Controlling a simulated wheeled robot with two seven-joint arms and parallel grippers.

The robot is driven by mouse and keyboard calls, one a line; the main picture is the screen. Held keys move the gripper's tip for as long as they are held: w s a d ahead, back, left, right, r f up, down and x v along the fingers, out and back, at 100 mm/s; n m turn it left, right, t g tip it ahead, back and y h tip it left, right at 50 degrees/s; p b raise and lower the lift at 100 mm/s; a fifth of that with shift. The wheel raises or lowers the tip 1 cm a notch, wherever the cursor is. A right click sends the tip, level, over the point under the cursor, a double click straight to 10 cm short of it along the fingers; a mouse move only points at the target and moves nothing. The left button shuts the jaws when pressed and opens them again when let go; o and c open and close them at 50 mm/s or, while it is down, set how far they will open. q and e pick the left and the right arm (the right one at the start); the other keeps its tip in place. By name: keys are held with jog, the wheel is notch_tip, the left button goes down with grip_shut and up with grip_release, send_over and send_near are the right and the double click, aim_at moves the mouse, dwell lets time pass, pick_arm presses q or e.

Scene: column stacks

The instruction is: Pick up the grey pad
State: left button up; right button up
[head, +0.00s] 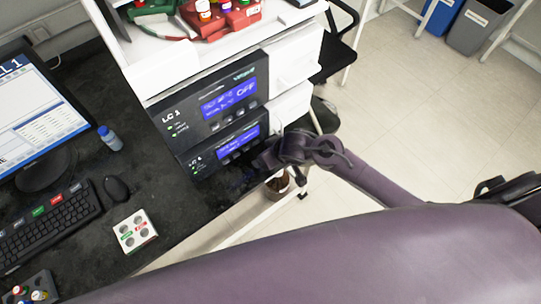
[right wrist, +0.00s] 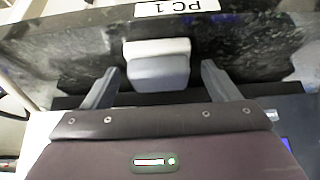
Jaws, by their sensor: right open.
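A pale grey pad-like block (right wrist: 158,74) shows in the right wrist view, against a dark speckled surface. It has a lighter upper part and a greyer lower part. My right gripper (right wrist: 160,68) is open, with one finger on each side of the block and gaps between. I cannot tell how far the fingertips reach along it. In the head view my right gripper (head: 266,158) is by the lower right corner of the instrument stack, small and dark. I cannot make out the pad there. My left gripper is not in view.
The instrument stack with two lit displays (head: 230,98) stands close to my right gripper. A white block with round wells (head: 135,232), a mouse (head: 117,188), a keyboard (head: 48,222) and a blue bottle (head: 110,138) are on the dark bench. A "PC 1" label (right wrist: 180,7) shows in the wrist view.

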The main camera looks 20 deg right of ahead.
jog(key=shift+c, duration=0.3)
jog(key=c, duration=1)
jog(key=shift+s+d+r, duration=0.1)
jog(key=shift+s+r, duration=0.1)
jog(key=shift+r, duration=0.4)
notch_tip(320, 180, up, 6)
jog(key=shift+r+p, duration=0.2)
jog(key=shift+p, duration=0.35)
jog(key=shift+s+d+f+b, duration=0.1)
jog(key=shift+s+d+b, duration=0.85)
jog(key=shift+s, duration=2.15)
jog(key=shift+s+d+f+b, duration=0.1)
jog(key=shift+s+d+b, duration=0.9)
jog(key=shift+s, duration=2.05)
jog(key=shift+s+d+f+b, duration=0.1)
jog(key=shift+s+d+b, duration=0.35)
jog(key=shift+s+d, duration=1.8)
jog(key=shift+s+a, duration=0.85)
